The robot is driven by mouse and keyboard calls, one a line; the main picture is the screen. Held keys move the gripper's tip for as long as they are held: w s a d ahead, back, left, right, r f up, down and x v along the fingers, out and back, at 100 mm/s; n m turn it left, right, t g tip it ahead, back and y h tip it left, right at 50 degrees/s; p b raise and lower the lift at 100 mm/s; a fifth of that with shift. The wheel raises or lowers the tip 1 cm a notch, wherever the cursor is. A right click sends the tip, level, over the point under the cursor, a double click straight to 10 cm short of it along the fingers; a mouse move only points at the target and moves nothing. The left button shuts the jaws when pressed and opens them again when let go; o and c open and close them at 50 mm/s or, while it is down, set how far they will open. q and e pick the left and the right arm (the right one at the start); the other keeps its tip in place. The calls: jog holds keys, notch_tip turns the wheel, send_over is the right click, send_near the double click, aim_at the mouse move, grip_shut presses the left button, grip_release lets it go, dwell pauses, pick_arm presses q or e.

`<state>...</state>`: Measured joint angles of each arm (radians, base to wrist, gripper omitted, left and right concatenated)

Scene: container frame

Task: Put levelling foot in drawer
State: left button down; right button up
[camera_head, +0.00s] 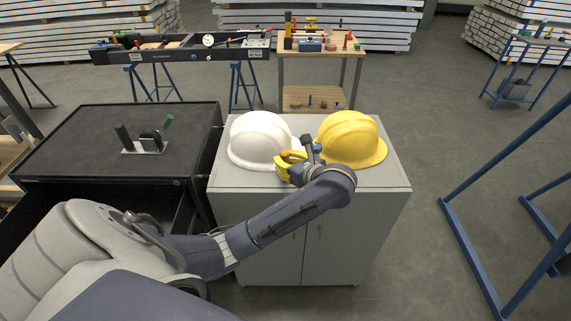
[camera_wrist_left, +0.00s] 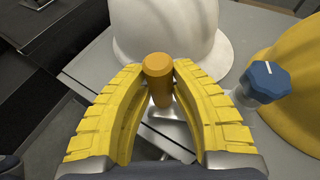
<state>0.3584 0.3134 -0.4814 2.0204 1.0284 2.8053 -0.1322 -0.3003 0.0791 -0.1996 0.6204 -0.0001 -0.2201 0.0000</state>
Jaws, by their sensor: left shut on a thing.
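My left gripper (camera_head: 289,164) has yellow padded fingers and is over the grey cabinet, in front of the hard hats. In the left wrist view the gripper (camera_wrist_left: 160,82) is shut on an orange cylindrical piece with metal below it, which I take for the levelling foot (camera_wrist_left: 158,66). In the head view the fingers and wrist mostly hide this piece. The drawer (camera_head: 38,208) of the black cabinet at the left is pulled open, partly covered by my left arm. My right gripper is not in view.
A white hard hat (camera_head: 258,140) and a yellow hard hat (camera_head: 352,138) stand on the grey cabinet (camera_head: 398,180). A blue knob (camera_wrist_left: 265,80) on a grey stem is right of the fingers. A black toggle clamp (camera_head: 150,143) sits on the black cabinet top (camera_head: 75,140).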

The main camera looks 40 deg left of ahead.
pick_arm(q)
jog(key=shift+f, duration=0.6)
jog(key=shift+f, duration=0.1)
jog(key=c, duration=1.2)
grip_release()
jog(key=shift+f, duration=0.1)
jog(key=v, duration=1.1)
jog(key=shift+d+r, duration=0.25)
jog(key=shift+o, duration=0.7)
jog(key=shift+s+d+r, duration=0.1)
jog(key=shift+s+d, duration=0.1)
